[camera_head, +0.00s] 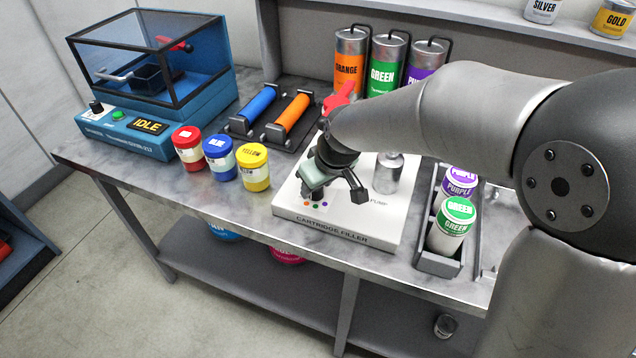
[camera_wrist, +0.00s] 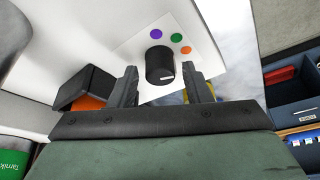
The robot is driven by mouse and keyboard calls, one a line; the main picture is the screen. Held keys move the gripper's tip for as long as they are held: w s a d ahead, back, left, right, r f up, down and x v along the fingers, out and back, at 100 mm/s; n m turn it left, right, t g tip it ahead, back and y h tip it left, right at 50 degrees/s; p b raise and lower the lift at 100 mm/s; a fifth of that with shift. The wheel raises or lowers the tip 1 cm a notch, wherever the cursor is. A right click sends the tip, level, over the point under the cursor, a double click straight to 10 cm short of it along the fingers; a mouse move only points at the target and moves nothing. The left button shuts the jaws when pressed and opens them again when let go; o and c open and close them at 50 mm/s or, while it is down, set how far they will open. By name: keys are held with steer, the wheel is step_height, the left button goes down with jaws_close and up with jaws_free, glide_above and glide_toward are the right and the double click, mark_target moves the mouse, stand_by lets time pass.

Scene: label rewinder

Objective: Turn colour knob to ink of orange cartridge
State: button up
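The black colour knob (camera_wrist: 160,63) stands on a white panel in the wrist view. A short white mark on its near face lies towards the right. Purple (camera_wrist: 156,33), green (camera_wrist: 177,38) and orange (camera_wrist: 186,50) dots lie beyond it, orange rightmost. My gripper (camera_wrist: 162,82) is open, with one finger on each side of the knob; I cannot tell whether they touch it. In the head view my gripper (camera_head: 318,188) is over the front left of the cartridge filler (camera_head: 345,226) and mostly hides the knob. An orange patch (camera_wrist: 88,103) shows below a dark block; I cannot tell whether it is the cartridge.
A silver pump cylinder (camera_head: 389,172) stands right of my gripper. Red, blue and yellow jars (camera_head: 254,170) stand to the left. A rack (camera_head: 484,215) with purple and green jars is at the right. Orange, green and purple cans (camera_head: 386,68) stand behind.

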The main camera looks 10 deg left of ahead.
stand_by(0.3)
steer(key=v, duration=1.7)
steer(key=shift+r+b, duration=0.2)
steer(key=shift+b, duration=0.2)
steer(key=shift+s, duration=0.1)
steer(key=s+d+f+m+g+h, duration=0.1)
steer(key=s+d+f+m, duration=0.4)
steer(key=d, duration=0.5)
steer(key=s+d+f+m+g+h, duration=0.1)
steer(key=s+d+f+m, duration=0.4)
steer(key=s+d+f, duration=0.5)
steer(key=shift+d+f+h, duration=0.7)
steer(key=shift+d, duration=0.05)
steer(key=shift+s, duration=0.15)
